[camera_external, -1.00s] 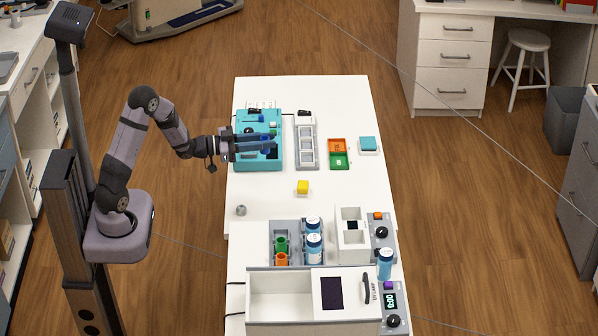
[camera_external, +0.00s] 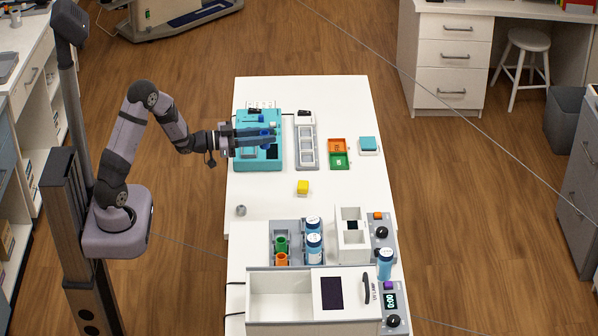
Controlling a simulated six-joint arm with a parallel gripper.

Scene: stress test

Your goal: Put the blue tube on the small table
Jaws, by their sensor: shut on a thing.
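My gripper (camera_external: 268,136) is at the far left of the white table, over the teal device (camera_external: 245,163). Its fingers point right and are shut on the blue tube (camera_external: 263,133), a small dark blue piece between them. The fingers hide part of the tube and of the device. I cannot tell whether the tube is clear of the device. No separate small table can be told for sure; a small teal-topped block on a white base (camera_external: 368,143) stands to the right of the coloured trays.
Blue-and-white bottles (camera_external: 314,247) and a white box (camera_external: 280,297) fill the near end.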

